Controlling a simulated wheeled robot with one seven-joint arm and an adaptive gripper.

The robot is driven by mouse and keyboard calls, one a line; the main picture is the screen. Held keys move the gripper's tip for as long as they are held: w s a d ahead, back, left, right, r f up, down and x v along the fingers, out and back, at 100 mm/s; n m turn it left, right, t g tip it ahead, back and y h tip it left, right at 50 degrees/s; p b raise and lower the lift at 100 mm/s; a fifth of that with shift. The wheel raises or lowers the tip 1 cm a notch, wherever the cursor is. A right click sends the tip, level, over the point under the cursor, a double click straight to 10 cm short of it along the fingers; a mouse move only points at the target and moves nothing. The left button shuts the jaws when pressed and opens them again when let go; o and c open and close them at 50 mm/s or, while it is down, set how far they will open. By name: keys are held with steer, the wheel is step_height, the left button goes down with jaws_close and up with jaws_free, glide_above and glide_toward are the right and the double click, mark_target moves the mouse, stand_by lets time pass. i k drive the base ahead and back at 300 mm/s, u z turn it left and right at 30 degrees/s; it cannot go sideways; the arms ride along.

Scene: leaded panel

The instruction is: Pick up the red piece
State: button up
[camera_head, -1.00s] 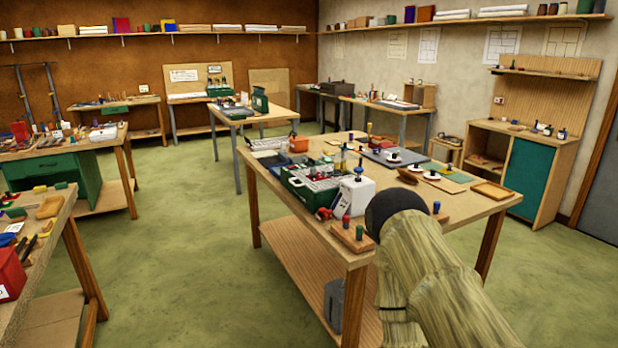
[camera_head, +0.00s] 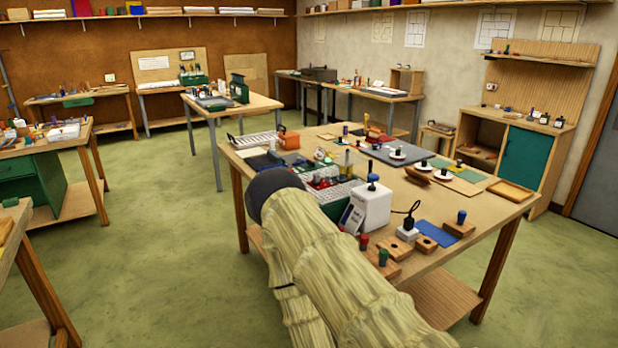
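Several small red things show on the near worktable (camera_head: 455,250), and I cannot tell which is the red piece. A flat red item (camera_head: 380,138) lies at the table's far side. Red bits (camera_head: 320,182) sit in the green box (camera_head: 335,207), partly behind my arm. A red-topped peg (camera_head: 363,241) stands on a wooden block at the near edge. My arm, in a pale ribbed cover with a dark rounded end, crosses the lower middle and hides the table's near left part. My gripper's fingers are not visible.
Wooden blocks (camera_head: 425,244), a blue card (camera_head: 436,232) and a wooden tray (camera_head: 510,191) are on the table. Other benches line the walls. The green floor (camera_head: 160,215) left of the table is clear.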

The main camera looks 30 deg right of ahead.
mark_target(318, 183)
steer(key=z, duration=0.45)
steer(key=i, duration=0.8)
steer(key=z, duration=0.65)
